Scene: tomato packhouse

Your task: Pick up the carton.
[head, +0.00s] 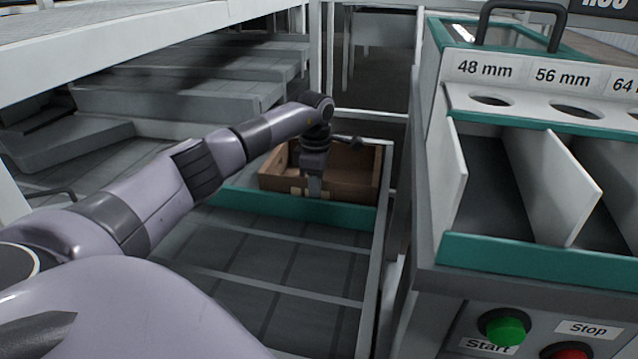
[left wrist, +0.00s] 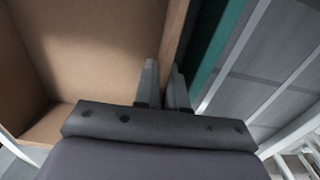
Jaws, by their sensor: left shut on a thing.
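The carton (head: 350,163) is an open, empty brown cardboard box in the middle of the head view, behind a teal rail. My left gripper (head: 314,188) reaches down at its near wall. In the left wrist view the carton (left wrist: 90,50) fills the upper left, and my left gripper (left wrist: 163,85) has one finger on each side of the carton's wall, shut on it. The fingertips are partly hidden in the head view. My right gripper is not in view.
A teal rail (head: 290,206) runs along the carton's near side, with a grey slatted surface (head: 290,270) in front. A grading machine (head: 530,170) with size slots and a green start button (head: 503,327) stands at right. Grey stepped trays (head: 180,90) lie at back left.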

